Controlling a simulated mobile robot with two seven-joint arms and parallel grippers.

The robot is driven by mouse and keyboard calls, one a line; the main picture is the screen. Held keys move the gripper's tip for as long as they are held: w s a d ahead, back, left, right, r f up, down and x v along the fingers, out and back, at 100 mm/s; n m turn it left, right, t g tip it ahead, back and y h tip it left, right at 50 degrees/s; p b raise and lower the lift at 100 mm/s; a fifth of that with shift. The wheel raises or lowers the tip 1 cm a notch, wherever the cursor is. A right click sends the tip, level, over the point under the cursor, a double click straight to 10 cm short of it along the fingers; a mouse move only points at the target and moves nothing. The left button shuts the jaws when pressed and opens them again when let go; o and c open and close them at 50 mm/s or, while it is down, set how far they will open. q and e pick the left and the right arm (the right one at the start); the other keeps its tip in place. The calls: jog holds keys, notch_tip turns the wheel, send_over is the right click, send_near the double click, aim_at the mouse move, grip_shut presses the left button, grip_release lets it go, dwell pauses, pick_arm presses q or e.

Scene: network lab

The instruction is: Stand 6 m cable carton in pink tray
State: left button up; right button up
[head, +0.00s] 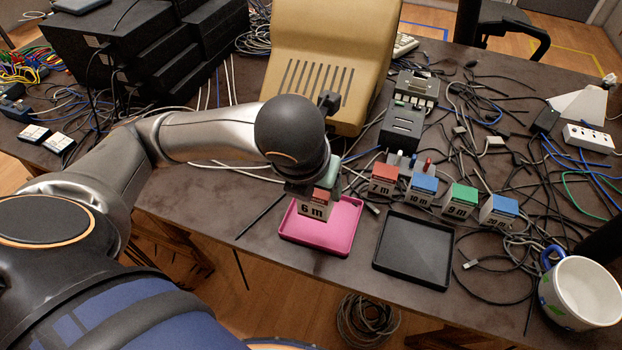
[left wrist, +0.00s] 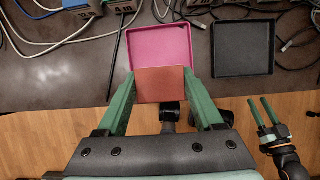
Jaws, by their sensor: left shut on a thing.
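The 6 m cable carton (head: 312,210) is upright, with a pale labelled side and a red top that shows in the left wrist view (left wrist: 160,84). My left gripper (head: 322,181) is shut on it, one green finger on each side. The carton is over the back part of the pink tray (head: 340,243) in the head view; whether its base touches the tray floor I cannot tell. The tray also shows in the left wrist view (left wrist: 160,45), partly hidden by the carton. My right gripper (left wrist: 264,112) is open and empty at the right of that view.
A black tray (head: 412,262) lies just right of the pink one. The 7 m (head: 382,180), 10 m (head: 420,190) and 9 m (head: 460,200) cartons stand behind it. A mug (head: 585,295) is at the right, a beige case (head: 325,60) behind, and loose cables lie around.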

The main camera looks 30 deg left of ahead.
pick_arm(q)
jog(key=w+a+f, duration=0.2)
jog(key=f, duration=0.1)
jog(key=w+a+f+b, duration=0.1)
jog(key=w+a+f, duration=0.1)
jog(key=f, duration=0.2)
jog(key=w+a+f+b, duration=0.1)
jog(key=w+f, duration=0.1)
jog(key=f, duration=0.1)
jog(key=shift+w+a+f, duration=0.15)
jog(key=shift+w+a, duration=0.25)
jog(key=shift+f, duration=0.2)
jog(key=shift+b, duration=0.3)
jog(key=shift+f, duration=0.2)
jog(key=o, duration=1.5)
jog(key=shift+c, duration=0.2)
jog(key=shift+r, duration=0.15)
